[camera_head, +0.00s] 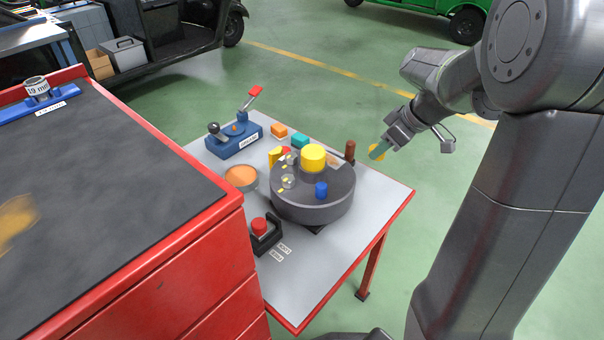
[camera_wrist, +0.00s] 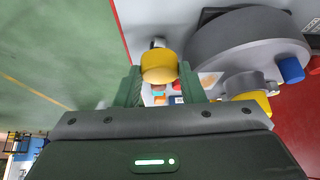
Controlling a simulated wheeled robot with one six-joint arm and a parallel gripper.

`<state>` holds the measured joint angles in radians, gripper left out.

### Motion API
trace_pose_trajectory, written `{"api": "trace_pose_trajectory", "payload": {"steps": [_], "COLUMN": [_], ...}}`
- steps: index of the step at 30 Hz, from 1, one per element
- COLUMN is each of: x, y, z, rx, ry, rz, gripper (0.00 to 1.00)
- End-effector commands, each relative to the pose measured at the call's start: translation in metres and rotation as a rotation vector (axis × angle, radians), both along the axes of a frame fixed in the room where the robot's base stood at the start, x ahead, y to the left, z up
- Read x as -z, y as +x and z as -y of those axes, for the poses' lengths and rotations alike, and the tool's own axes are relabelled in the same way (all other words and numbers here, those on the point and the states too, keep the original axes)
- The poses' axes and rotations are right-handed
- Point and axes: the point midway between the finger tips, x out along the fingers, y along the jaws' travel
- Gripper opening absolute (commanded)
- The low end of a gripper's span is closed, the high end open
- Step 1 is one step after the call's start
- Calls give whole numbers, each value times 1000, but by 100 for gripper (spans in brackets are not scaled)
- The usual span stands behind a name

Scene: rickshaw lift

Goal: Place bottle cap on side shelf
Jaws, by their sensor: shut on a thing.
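My gripper (camera_head: 382,147) is shut on a yellow bottle cap (camera_head: 376,153), held in the air beside the far right edge of the grey-topped, red-edged side shelf (camera_head: 334,260). In the wrist view the cap (camera_wrist: 159,66) sits between the tips of the green fingers (camera_wrist: 160,88). A grey round turntable (camera_head: 312,203) stands on the shelf, left of my gripper. It carries a yellow cylinder (camera_head: 313,155), a blue cylinder (camera_head: 321,190) and small clear items.
A red button in a black holder (camera_head: 266,234), an orange-filled bowl (camera_head: 241,177), a blue lever device (camera_head: 235,138) and small coloured blocks (camera_head: 300,141) also stand on the shelf. A taller red cabinet (camera_head: 190,235) adjoins it at left. The shelf's near right part is clear.

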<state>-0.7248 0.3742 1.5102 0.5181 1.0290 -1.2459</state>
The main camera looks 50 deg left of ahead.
Motion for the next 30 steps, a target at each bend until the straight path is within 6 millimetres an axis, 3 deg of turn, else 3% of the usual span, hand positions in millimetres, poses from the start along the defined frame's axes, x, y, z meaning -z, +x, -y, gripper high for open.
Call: {"api": "trace_pose_trajectory", "payload": {"steps": [5, 24, 30], "x": [8, 99, 100], "y": [-1, 0, 0], "z": [0, 0, 0], "rx": [-2, 1, 0], "ry": [-1, -1, 0], "rz": [-2, 0, 1], "gripper": [15, 15, 15]}}
